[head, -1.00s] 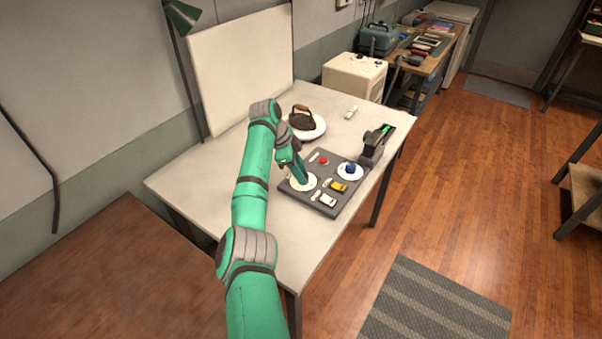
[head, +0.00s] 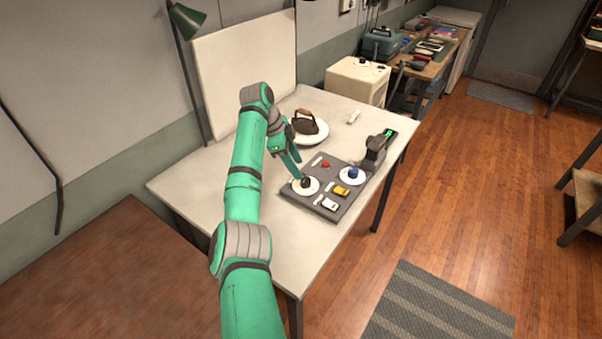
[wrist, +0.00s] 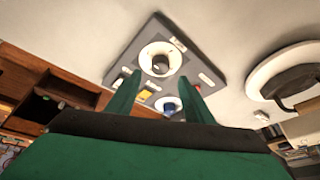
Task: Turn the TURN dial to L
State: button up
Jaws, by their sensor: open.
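A dark grey panel (head: 340,206) lies on the table. It carries a dark dial (head: 305,182) on a white disc at its left and a blue dial (head: 352,173) on another white disc at its right. The labels are too small to read, so I cannot tell which dial is marked TURN or where L lies. My gripper (head: 298,170) is open and empty, just above and behind the dark dial. In the wrist view, the dark dial (wrist: 160,64) shows beyond and between the fingertips, apart from them. The blue dial (wrist: 169,107) is partly visible lower down.
The panel also has a red button (head: 326,164), a yellow switch (head: 341,190) and a white switch (head: 329,204). A dark device with a green light (head: 375,152) stands at its right. An iron (head: 305,122) sits on a white round base behind. The table's front left is clear.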

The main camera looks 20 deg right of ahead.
jog(key=shift+v, duration=2.1)
